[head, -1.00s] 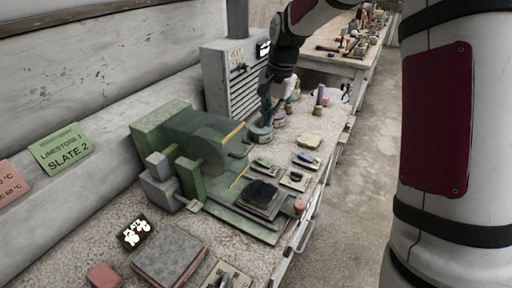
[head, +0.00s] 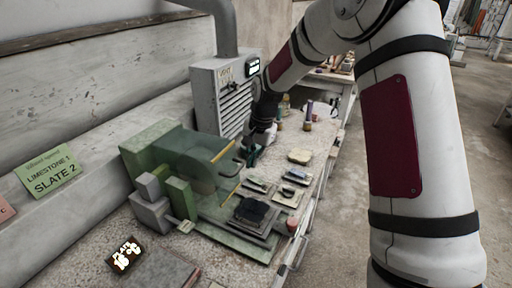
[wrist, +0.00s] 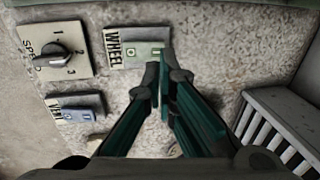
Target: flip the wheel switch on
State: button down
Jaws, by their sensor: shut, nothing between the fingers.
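In the head view my gripper (head: 249,158) is low beside the right side of the green machine (head: 160,140).
Left of the wheel switch are the SPEED knob (wrist: 54,52) and, below it, the VENT switch (wrist: 76,108). A grey slatted cabinet (head: 208,95) stands behind the machine.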

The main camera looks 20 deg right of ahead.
aim_at(253, 178)
jog(key=shift+w+a+f, duration=0.15)
jog(key=shift+f, duration=1)
jog(key=shift+w+a+f, duration=0.1)
jog(key=shift+a+f, duration=0.05)
jog(key=shift+f, duration=0.95)
jog(key=shift+f, duration=0.1)
jog(key=shift+w+a+f, duration=0.15)
jog(key=shift+f, duration=0.05)
jog(key=shift+f+b, duration=0.2)
jog(key=shift+b, duration=0.15)
jog(key=shift+a, duration=0.1)
jog(key=shift+s+d+r+p, duration=0.35)
jog(key=shift+s+d+p, duration=0.15)
jog(key=shift+d+p, duration=0.1)
